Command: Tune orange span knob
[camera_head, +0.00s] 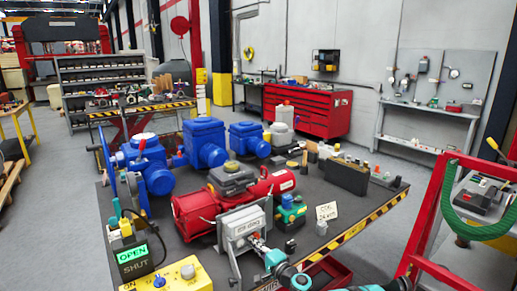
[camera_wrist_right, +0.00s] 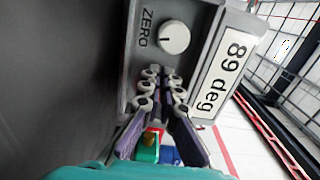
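The positioner box (camera_head: 241,228) is a grey box with a white label face, standing at the front of the bench beside the red actuator (camera_head: 205,207). In the right wrist view its face shows a white round knob (camera_wrist_right: 174,37) marked ZERO and a display (camera_wrist_right: 225,75) reading 89 deg. No orange span knob shows clearly; the fingers may hide it. My right gripper (camera_head: 258,243) is at the box's front. In the wrist view its fingertips (camera_wrist_right: 161,80) converge just below the ZERO knob, with a narrow dark gap between them. I cannot tell whether they hold anything. My left gripper is not in view.
Blue actuators (camera_head: 204,143) stand at the back of the dark bench (camera_head: 180,252). A white card (camera_head: 327,211) and a teal-and-yellow device (camera_head: 291,209) are right of the box. An OPEN/SHUT indicator (camera_head: 132,256) and a yellow control box (camera_head: 170,275) are at front left.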

